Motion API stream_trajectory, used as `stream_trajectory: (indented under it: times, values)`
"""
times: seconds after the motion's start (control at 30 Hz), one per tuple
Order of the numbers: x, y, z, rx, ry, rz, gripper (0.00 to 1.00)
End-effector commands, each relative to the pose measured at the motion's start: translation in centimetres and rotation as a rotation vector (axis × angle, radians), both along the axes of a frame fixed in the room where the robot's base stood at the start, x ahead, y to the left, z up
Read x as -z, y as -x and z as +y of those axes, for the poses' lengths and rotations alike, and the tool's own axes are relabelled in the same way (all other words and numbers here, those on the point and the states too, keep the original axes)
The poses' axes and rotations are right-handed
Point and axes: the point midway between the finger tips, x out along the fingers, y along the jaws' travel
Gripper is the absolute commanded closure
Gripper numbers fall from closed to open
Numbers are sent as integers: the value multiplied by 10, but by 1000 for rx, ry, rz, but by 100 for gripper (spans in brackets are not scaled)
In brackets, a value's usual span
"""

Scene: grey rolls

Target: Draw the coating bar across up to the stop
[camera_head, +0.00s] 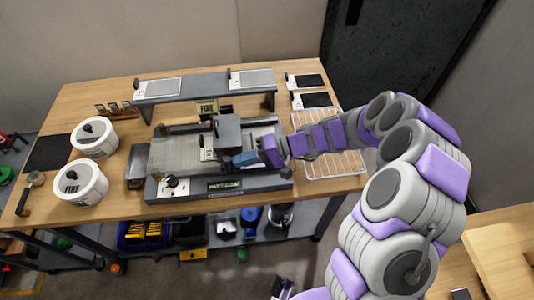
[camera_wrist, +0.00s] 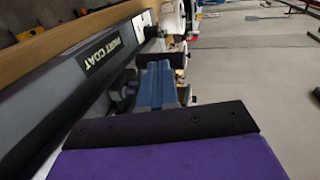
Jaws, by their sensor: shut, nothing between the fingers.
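A coating machine with a flat grey bed (camera_head: 175,153) stands on the wooden bench. A dark upright block (camera_head: 228,131) sits across the bed's right half. It may carry the coating bar, but I cannot make out the bar itself. My gripper (camera_head: 236,160) is low at the front right of this block, its blue fingers shut and empty. I cannot tell whether they touch the block. In the wrist view my blue fingers (camera_wrist: 157,85) are together beside the machine's dark front rail (camera_wrist: 70,100), which bears a COAT label. I cannot pick out the stop.
Two white tubs (camera_head: 94,137) stand at the left. A raised grey shelf (camera_head: 205,87) spans the back of the bench. A white wire rack (camera_head: 330,160) lies right of the machine, under my arm.

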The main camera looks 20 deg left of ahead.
Motion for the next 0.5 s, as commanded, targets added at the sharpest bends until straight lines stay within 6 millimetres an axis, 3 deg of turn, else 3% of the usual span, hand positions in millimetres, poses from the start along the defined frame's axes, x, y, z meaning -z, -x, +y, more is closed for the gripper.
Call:
stream_trajectory:
  times: [0.5]
  values:
    - [0,-7,-12,0,-2,2,100]
